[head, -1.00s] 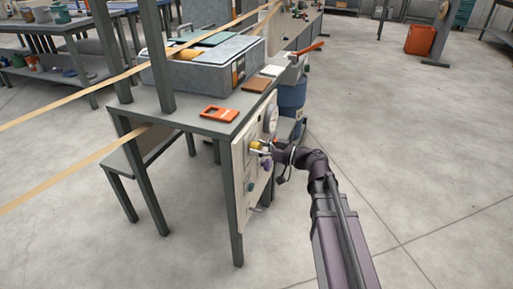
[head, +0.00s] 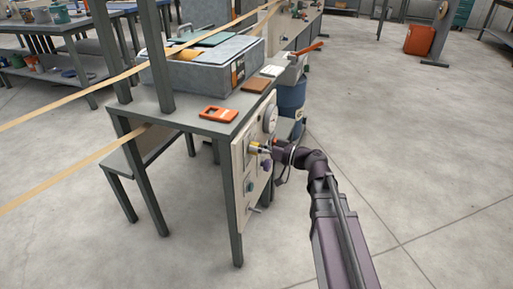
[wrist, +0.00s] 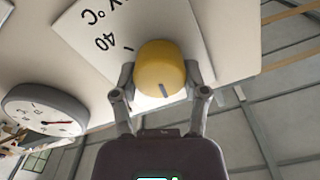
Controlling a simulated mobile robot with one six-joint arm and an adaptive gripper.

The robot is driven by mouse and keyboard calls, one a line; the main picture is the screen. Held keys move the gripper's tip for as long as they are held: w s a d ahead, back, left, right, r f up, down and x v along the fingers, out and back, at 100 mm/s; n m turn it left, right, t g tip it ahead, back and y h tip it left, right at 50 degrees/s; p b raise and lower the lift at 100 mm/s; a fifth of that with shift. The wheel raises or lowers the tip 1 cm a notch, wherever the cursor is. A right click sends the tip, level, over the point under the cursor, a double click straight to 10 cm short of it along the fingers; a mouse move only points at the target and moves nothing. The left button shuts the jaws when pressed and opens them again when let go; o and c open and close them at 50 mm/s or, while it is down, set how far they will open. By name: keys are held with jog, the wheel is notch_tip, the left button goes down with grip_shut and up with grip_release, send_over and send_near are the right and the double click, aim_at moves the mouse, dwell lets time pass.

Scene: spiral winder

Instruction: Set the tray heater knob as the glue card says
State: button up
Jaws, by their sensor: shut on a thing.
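The yellow knob (wrist: 160,66) sits on a white dial plate (wrist: 88,28) with a "40", a tick and "°C", which appear upside down in the wrist view. A dark pointer line on the knob faces the bottom of that view, away from the 40 tick. My gripper (wrist: 160,84) is shut on the knob, one finger on each side. In the head view the knob (head: 255,147) is on the pale front panel (head: 239,155), partly hidden by my gripper (head: 266,149). I cannot tell which thing is the glue card; no card text is readable.
A round gauge (wrist: 44,110) is beside the knob; a purple knob (head: 266,163) and a teal knob (head: 250,186) are below. The grey tray box (head: 205,75) and an orange frame (head: 219,114) are on the table.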

jog(key=m, duration=0.7)
jog(key=shift+w+f, duration=0.15)
jog(key=m, duration=0.6)
jog(key=shift+f, duration=0.15)
jog(key=m, duration=0.6)
jog(key=shift+f+m+b, duration=0.1)
jog(key=shift+m+b, duration=0.25)
jog(key=shift+m, duration=0.05)
jog(key=m, duration=0.6)
jog(key=shift+f, duration=0.1)
jog(key=o, duration=1.1)
jog(key=shift+o, duration=0.2)
jog(key=shift+s+d, duration=0.15)
jog(key=shift+s, duration=0.05)
jog(key=v, duration=1.1)
jog(key=shift+d, duration=0.35)
